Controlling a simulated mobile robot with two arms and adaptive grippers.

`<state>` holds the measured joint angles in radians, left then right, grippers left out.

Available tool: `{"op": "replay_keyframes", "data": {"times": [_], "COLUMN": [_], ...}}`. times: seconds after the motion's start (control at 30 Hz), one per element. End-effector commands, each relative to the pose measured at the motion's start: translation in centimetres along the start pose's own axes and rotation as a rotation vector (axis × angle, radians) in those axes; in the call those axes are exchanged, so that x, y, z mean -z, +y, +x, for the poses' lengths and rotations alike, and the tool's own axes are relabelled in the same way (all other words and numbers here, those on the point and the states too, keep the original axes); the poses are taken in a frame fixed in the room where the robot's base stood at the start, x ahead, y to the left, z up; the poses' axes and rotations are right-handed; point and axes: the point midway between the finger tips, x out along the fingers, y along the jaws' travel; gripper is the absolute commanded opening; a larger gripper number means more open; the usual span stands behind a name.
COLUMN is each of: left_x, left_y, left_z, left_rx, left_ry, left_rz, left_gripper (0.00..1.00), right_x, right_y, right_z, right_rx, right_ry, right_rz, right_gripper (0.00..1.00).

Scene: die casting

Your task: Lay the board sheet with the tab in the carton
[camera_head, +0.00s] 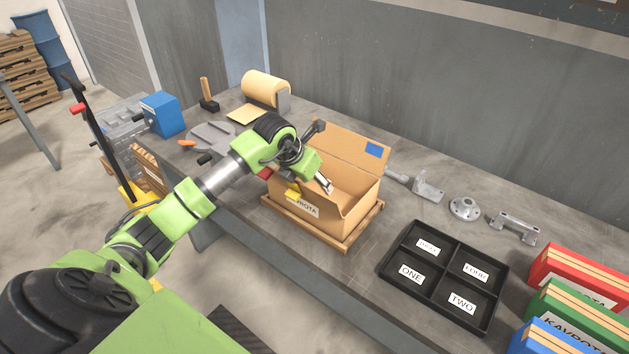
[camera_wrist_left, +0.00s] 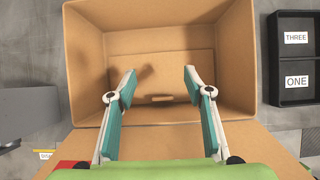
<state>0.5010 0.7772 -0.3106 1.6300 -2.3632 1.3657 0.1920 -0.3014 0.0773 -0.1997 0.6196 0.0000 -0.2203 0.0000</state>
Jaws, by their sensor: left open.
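The open brown carton (camera_head: 361,204) stands on a wooden pallet-like base on the bench, its back flap raised. In the left wrist view the carton (camera_wrist_left: 84,60) is seen from above. A flat brown board sheet (camera_wrist_left: 160,75) appears to lie on its floor, with a small tab (camera_wrist_left: 160,98) at the edge nearer my gripper; its exact outline is hard to tell against the same-coloured walls. My left gripper (camera_head: 327,184) is over the carton's opening, its fingers (camera_wrist_left: 160,72) spread apart with nothing between them. My right gripper is not in view.
A black divided tray (camera_head: 386,268) with numbered labels stands right of the carton. Metal castings (camera_head: 464,209) lie behind it. Red, green and blue boxes (camera_head: 580,275) stand at the far right. A paper roll (camera_head: 265,88) and a blue box (camera_head: 162,113) are farther left.

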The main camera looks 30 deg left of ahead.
Motion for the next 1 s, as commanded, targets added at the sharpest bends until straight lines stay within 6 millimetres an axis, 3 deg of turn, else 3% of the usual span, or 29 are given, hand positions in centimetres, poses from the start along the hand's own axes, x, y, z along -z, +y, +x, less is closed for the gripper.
{"op": "replay_keyframes", "data": {"times": [0.3, 0.5, 0.7, 1.0], "left_x": [-0.1, -0.1, -0.1, -0.1], "left_y": [0.2, 0.1, 0.1, 0.0], "left_z": [-7.4, -10.7, -12.1, -12.1], "left_rx": [-0.004, -0.003, -0.002, -0.001], "left_ry": [-0.007, -0.005, -0.004, -0.003], "left_rz": [0.003, 0.001, 0.0, 0.0], "left_gripper": [0.47, 0.47, 0.47, 0.47], "right_x": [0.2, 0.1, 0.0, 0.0], "right_y": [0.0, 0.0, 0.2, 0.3], "right_z": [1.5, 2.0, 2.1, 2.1], "right_rx": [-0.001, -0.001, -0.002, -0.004], "right_ry": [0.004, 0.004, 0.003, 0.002], "right_rz": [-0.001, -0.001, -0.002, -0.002], "right_gripper": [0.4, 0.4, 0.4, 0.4]}}
